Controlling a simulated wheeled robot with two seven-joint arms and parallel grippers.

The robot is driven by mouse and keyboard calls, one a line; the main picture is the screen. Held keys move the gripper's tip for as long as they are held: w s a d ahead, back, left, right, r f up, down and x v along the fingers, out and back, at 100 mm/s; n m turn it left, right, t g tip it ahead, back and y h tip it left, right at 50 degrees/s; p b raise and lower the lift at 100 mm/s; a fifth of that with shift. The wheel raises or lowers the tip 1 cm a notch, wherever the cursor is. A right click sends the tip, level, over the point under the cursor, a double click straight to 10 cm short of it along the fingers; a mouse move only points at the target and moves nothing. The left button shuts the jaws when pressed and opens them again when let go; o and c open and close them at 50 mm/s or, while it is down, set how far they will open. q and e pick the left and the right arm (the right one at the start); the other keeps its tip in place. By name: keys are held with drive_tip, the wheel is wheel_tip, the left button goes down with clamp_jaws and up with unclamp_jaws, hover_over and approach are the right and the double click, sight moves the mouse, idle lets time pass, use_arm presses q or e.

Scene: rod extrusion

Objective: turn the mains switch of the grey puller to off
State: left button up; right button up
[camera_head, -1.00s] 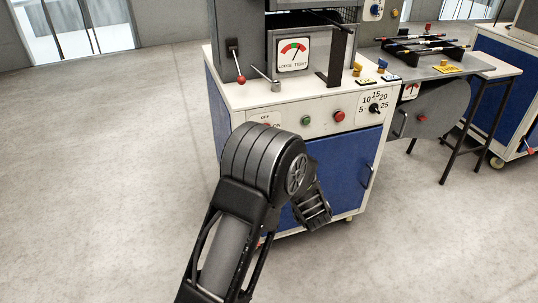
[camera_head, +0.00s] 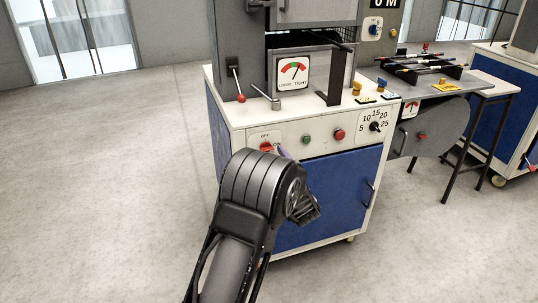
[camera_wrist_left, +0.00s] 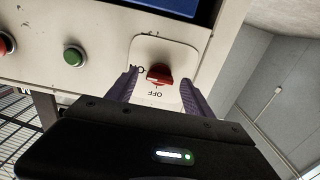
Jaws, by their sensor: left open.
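The mains switch is a red knob (camera_head: 266,147) on a white plate marked OFF at the top and ON at the right, at the left end of the machine's front panel. In the left wrist view the knob (camera_wrist_left: 159,74) appears upside down, with its grip lying sideways towards ON. My left gripper (camera_wrist_left: 158,80) is open, with a purple finger on each side of the knob and gaps visible between. In the head view only one purple finger (camera_head: 283,153) shows beside the plate; my wrist hides the rest. My right gripper is in neither view.
A green button (camera_head: 306,139), a red button (camera_head: 339,134) and a numbered dial (camera_head: 375,127) sit right of the switch. A red-tipped lever (camera_head: 240,98) and a LOOSE/TIGHT gauge (camera_head: 292,72) stand above. The floor to the left is clear.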

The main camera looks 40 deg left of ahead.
use_arm(q)
drive_tip(key=shift+w+a, duration=0.3)
drive_tip(key=shift+a, duration=0.15)
drive_tip(key=shift+c, duration=0.2)
clamp_jaws()
